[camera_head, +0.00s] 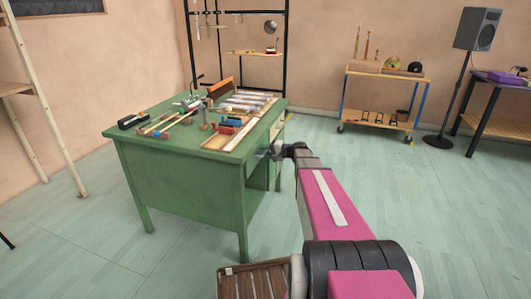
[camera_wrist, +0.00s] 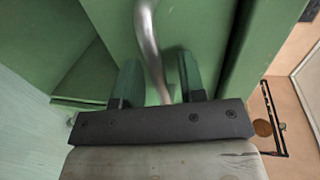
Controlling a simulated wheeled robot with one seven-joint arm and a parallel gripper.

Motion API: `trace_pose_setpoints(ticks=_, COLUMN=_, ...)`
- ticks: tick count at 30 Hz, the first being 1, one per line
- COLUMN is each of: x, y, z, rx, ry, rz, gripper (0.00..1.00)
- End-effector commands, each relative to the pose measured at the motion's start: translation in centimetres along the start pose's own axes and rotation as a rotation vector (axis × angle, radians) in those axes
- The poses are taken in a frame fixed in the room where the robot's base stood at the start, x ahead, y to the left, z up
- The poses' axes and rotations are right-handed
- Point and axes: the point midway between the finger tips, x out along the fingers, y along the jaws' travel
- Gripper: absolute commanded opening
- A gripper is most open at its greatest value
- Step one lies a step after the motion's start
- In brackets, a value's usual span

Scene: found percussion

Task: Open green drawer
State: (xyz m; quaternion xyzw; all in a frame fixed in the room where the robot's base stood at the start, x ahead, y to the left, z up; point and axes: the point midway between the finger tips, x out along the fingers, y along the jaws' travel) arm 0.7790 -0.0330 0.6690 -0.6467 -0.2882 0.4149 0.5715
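The green desk (camera_head: 190,180) stands left of centre in the head view, and my arm reaches to its right side. My gripper (camera_head: 276,150) is small there and partly hidden by my own wrist. In the wrist view a green drawer front (camera_wrist: 200,28) fills the upper middle, with a curved metal handle (camera_wrist: 148,38) on it. My gripper's two fingers (camera_wrist: 160,80) stand apart, one on each side of the handle. The handle's lower end runs between them, with a visible gap on either side. Whether the drawer is slightly out cannot be told.
Tools and percussion parts, including a wooden tray (camera_head: 222,142), cover the desktop. A black rack (camera_head: 288,50) stands behind the desk. A wheeled cart (camera_head: 385,75) and a speaker on a stand (camera_head: 477,30) are at the back right. The floor right of the desk is clear.

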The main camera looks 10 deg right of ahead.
Motion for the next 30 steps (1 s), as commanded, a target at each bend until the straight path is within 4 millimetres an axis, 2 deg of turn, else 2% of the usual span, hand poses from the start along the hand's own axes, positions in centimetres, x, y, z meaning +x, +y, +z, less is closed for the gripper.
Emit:
trace_pose_setpoints(ticks=5, x=0.0, y=0.0, z=0.0, rx=0.0, ry=0.0, rz=0.0, gripper=0.37)
trace_pose_setpoints(ticks=6, x=0.0, y=0.0, z=0.0, rx=0.0, ry=0.0, rz=0.0, gripper=0.31)
trace_pose_setpoints(ticks=9, x=0.0, y=0.0, z=0.0, rx=0.0, ry=0.0, rz=0.0, gripper=0.0)
trace_pose_setpoints(ticks=16, x=-0.1, y=0.0, z=0.0, rx=0.0, ry=0.0, rz=0.0, gripper=0.0)
trace_pose_setpoints(ticks=20, x=-0.9, y=0.2, z=0.0, rx=0.0, ry=0.001, rz=0.001, gripper=0.0)
trace_pose_setpoints(ticks=26, x=-3.9, y=0.8, z=0.1, rx=0.0, ry=0.003, rz=0.0, gripper=0.0)
trace_pose_setpoints(ticks=30, x=-7.3, y=1.5, z=0.0, rx=0.001, ry=0.004, rz=0.001, gripper=0.0)
